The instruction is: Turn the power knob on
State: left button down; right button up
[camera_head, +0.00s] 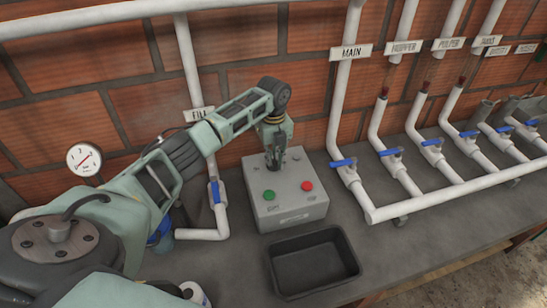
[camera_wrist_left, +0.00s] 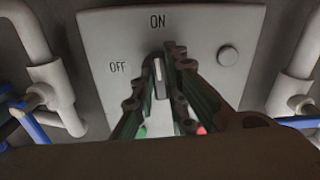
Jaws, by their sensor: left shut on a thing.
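The power knob (camera_wrist_left: 157,76) is a dark knob with a white line, on the grey control box (camera_head: 299,210). Its line points up toward the ON label (camera_wrist_left: 157,20), and the OFF label (camera_wrist_left: 118,67) is to its left. My left gripper (camera_head: 274,160) reaches down onto the top of the box. In the left wrist view its two fingers (camera_wrist_left: 168,85) stand on both sides of the knob and are shut on it. In the head view the gripper hides the knob. My right gripper is not in view.
A green button (camera_head: 269,195) and a red button (camera_head: 307,186) are on the box. A black tray (camera_head: 350,268) stands in front of it. White pipes with blue valves (camera_head: 342,163) run on the right, and a gauge (camera_head: 84,158) is at left.

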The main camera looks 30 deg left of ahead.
aim_at(274, 159)
pick_arm(q)
jog(key=shift+w+r+m, duration=0.1)
jog(key=shift+r+m, duration=0.05)
jog(key=shift+m, duration=0.45)
jog(key=c, duration=1.8)
grip_release()
jog(key=shift+o, duration=0.2)
notch_tip(274, 159, up, 12)
